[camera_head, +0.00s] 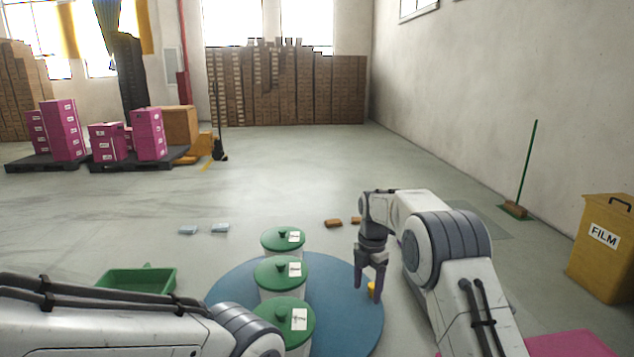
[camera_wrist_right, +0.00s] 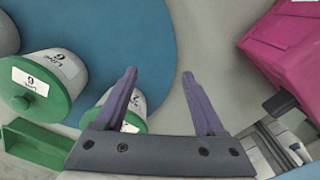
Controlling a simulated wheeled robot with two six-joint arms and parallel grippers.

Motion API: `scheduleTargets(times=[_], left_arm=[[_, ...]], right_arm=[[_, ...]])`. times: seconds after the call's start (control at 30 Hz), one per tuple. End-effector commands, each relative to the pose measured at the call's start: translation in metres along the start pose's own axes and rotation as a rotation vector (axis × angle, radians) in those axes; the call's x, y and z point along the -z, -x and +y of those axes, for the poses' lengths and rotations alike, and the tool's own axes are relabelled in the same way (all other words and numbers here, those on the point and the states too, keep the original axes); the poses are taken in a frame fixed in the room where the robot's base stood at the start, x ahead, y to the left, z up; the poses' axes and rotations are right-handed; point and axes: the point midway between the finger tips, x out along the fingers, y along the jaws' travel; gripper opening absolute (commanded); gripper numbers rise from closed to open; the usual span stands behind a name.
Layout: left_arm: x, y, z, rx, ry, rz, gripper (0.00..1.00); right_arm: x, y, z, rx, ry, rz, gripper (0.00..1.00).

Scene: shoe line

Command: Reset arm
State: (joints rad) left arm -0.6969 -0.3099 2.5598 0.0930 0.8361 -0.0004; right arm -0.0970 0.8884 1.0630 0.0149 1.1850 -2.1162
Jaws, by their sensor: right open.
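My right arm reaches in from the right in the head view. Its gripper (camera_head: 370,284) points down above the right part of the round blue surface (camera_head: 340,280). In the right wrist view the gripper (camera_wrist_right: 158,74) has its two purple fingers apart with nothing between them. My left arm shows at the lower left of the head view, but its gripper is out of the picture. A small yellow thing (camera_head: 372,289) shows right by the right fingers; whether they touch it is unclear.
White tubs with green lids stand in a row: far tub (camera_head: 272,243), middle tub (camera_head: 268,277), near tub (camera_head: 284,318). A green tray (camera_head: 140,281) lies left. A yellow FILM bin (camera_head: 603,252) stands right. Blue (camera_head: 220,228) and brown (camera_head: 333,223) pieces lie beyond.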

Motion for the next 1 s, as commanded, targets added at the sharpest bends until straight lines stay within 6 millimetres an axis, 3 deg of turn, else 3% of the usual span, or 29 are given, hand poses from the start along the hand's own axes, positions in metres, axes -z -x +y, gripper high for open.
scheduleTargets(times=[0.17, 0.37, 0.5, 0.63, 0.8, 1.0], left_arm=[[0.000, 0.000, 0.000, 0.000, 0.000, 0.000, 0.50], [0.000, 0.000, 0.000, 0.000, 0.000, 0.000, 0.50], [0.000, 0.000, 0.000, 0.000, 0.000, 0.000, 0.50], [0.000, 0.000, 0.000, 0.000, 0.000, 0.000, 0.50], [0.000, 0.000, 0.000, 0.000, 0.000, 0.000, 0.50], [0.000, 0.000, 0.000, 0.000, 0.000, 0.000, 0.50]], right_arm=[[0.049, 0.029, -0.006, -0.010, -0.162, 0.004, 0.72], [0.133, 0.066, -0.037, -0.021, -0.458, 0.019, 0.72], [0.202, 0.086, -0.088, -0.023, -0.745, 0.038, 0.72], [0.252, 0.092, -0.145, -0.018, -1.001, 0.055, 0.72], [0.290, 0.086, -0.211, -0.006, -1.263, 0.072, 0.72], [0.312, 0.071, -0.275, 0.010, -1.500, 0.083, 0.72]])
